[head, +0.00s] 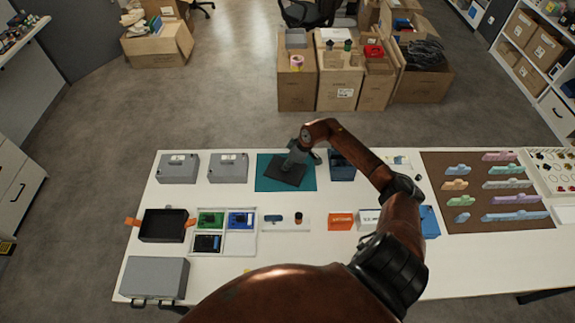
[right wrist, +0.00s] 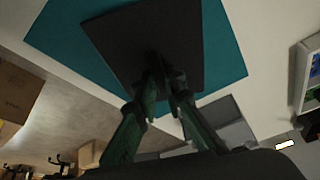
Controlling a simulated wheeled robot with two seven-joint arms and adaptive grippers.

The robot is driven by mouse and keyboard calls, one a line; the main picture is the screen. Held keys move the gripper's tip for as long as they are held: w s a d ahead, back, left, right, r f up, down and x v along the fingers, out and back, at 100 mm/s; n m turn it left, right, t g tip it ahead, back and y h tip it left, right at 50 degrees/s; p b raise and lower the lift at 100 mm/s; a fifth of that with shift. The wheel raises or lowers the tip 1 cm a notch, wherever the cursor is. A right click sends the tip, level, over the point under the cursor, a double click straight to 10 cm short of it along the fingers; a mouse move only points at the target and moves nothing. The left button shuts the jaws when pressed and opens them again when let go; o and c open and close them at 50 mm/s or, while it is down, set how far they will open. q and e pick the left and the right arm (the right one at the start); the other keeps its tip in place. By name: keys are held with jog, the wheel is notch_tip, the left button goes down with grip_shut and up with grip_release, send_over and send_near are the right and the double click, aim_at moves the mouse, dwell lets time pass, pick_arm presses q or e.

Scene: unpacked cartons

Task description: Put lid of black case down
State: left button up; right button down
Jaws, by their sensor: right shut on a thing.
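The black lid (head: 281,176) is a flat dark plate over the teal mat (head: 305,186) at the back middle of the table. My right gripper (head: 296,161) is shut on the lid from above. In the right wrist view the two fingertips (right wrist: 166,82) meet at the lid's (right wrist: 120,40) dark face, with the teal mat (right wrist: 55,42) around it. I cannot tell whether the lid touches the mat or hangs just above it. An open black case (head: 163,237) with orange tabs stands at the left of the table. My left gripper is out of view.
Two grey boxes (head: 178,168) stand left of the mat, and a dark blue bin (head: 342,166) is close on its right. A divided white tray (head: 240,243) with electronic boards lies in front. A larger grey case (head: 155,278) is at the front left. Bare white table shows between them.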

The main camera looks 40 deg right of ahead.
jog(key=c, duration=2)
grip_release()
jog(key=v, duration=1.2)
jog(key=shift+p, duration=0.4)
